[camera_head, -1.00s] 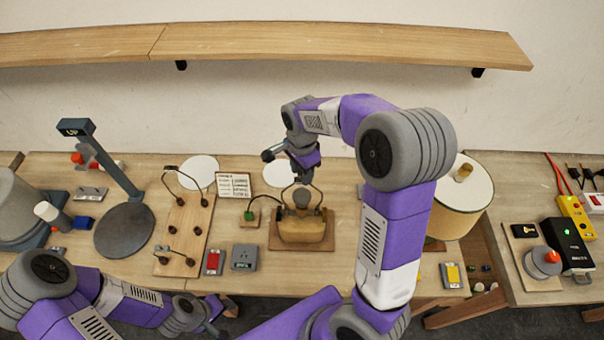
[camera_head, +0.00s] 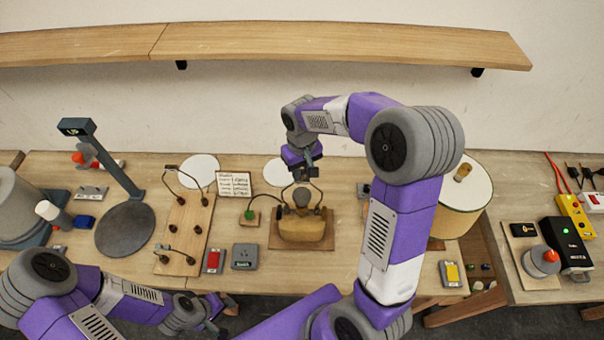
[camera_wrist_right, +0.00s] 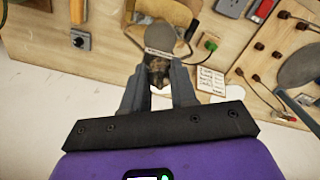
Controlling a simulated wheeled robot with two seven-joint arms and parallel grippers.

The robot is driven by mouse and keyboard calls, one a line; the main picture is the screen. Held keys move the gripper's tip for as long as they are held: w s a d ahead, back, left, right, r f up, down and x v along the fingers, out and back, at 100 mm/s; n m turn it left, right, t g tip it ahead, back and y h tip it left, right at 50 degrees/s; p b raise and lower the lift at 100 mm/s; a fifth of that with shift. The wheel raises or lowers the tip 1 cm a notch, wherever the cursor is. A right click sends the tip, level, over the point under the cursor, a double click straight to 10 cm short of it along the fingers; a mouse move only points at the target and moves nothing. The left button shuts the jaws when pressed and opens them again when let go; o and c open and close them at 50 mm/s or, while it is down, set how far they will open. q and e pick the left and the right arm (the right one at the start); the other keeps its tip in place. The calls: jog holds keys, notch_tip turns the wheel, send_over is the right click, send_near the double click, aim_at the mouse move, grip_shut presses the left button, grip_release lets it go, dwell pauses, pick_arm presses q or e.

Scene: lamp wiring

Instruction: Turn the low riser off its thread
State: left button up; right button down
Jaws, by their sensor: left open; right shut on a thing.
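The lamp body (camera_head: 302,232) is a tan, rounded block on a wooden board in the middle of the bench, with a grey bulb-like ball (camera_head: 301,197) above it. My right gripper (camera_wrist_right: 158,75) is shut on a small dark metal piece (camera_wrist_right: 158,70), which I take to be the low riser. The fingers hide much of it, and its thread cannot be made out. In the head view the right gripper (camera_head: 302,178) is just behind the ball, over the lamp. My left gripper (camera_head: 214,318) is low at the bench's front edge, away from the lamp; it is open.
A small block with a green plug (camera_head: 250,215) stands left of the lamp, and a printed card (camera_head: 234,185) lies behind it. A wired board (camera_head: 185,235) is farther left. A shaded lamp (camera_head: 463,200) stands to the right, behind my right arm.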

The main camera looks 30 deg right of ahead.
jog(key=n, duration=0.6)
jog(key=shift+r+p, duration=0.15)
jog(key=shift+p, duration=0.25)
jog(key=n, duration=0.3)
jog(key=shift+p, duration=0.35)
jog(key=shift+r, duration=0.5)
jog(key=shift+r, duration=1.9)
